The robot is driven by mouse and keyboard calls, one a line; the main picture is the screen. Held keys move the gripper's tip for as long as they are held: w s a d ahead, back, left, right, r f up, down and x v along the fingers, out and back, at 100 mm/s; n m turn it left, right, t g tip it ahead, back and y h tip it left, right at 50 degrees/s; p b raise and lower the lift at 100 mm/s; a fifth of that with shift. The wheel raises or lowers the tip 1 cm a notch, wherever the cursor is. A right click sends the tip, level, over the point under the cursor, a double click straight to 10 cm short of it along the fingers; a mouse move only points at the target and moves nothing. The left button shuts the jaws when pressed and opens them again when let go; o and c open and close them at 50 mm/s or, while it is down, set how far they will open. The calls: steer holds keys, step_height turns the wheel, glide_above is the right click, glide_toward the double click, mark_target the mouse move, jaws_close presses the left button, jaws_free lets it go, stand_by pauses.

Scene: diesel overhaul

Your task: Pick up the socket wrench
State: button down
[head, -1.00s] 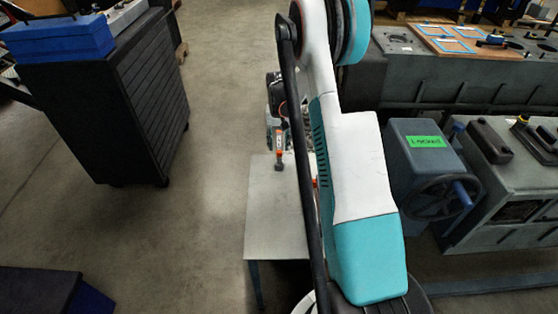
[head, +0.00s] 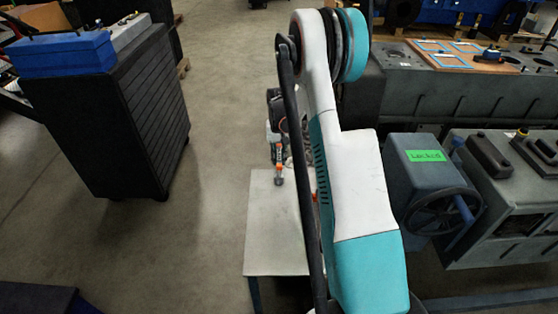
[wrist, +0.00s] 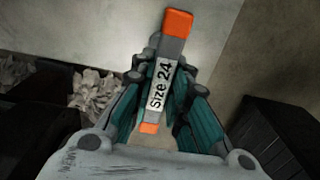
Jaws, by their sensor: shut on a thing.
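The socket wrench (wrist: 164,85) is a grey and orange bar with a white "Size 24" label in the wrist view. My gripper (wrist: 163,76) is shut on it, with a teal finger on each side. Its orange end points away, past the fingertips. In the head view the wrench (head: 279,163) shows as a small orange and grey piece at the far edge of a pale table. My arm hides much of the gripper there. Whether the wrench touches the table is unclear.
The pale table (head: 262,240) has a clear top on its left part. A black cabinet (head: 130,130) with a blue box (head: 65,55) stands left. A machine with a handwheel (head: 440,208) and green "Locked" label stands right. Open floor (head: 215,130) lies between. Crumpled pale material (wrist: 95,90) shows in the wrist view.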

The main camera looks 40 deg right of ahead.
step_height(320, 180, up, 20)
steer(key=p, duration=0.5)
steer(key=shift+f+p, duration=0.25)
steer(key=shift+p, duration=0.1)
